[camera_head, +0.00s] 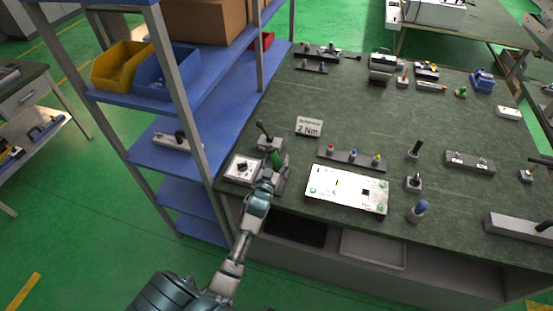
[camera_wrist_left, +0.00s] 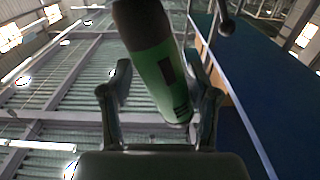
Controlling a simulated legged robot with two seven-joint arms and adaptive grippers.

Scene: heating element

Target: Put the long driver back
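The long driver (camera_wrist_left: 155,65), with a green body and a black upper part, fills the middle of the left wrist view. Its green part (camera_head: 275,158) shows small in the head view, near the front left of the green workbench. My left gripper (camera_head: 277,172) is at this green part; in the left wrist view its two fingers (camera_wrist_left: 158,75) lie on either side of the driver and appear to hold it. The driver is tilted in the wrist view. Its far end is cut off there. My right gripper is not in view.
A white box with a black knob (camera_head: 243,168) stands just left of my gripper. Behind it is a small black lever-like part (camera_head: 262,128) and a "2 Nm" sign (camera_head: 309,126). A white panel (camera_head: 346,189) lies to the right. The blue shelf (camera_head: 165,140) borders the bench's left.

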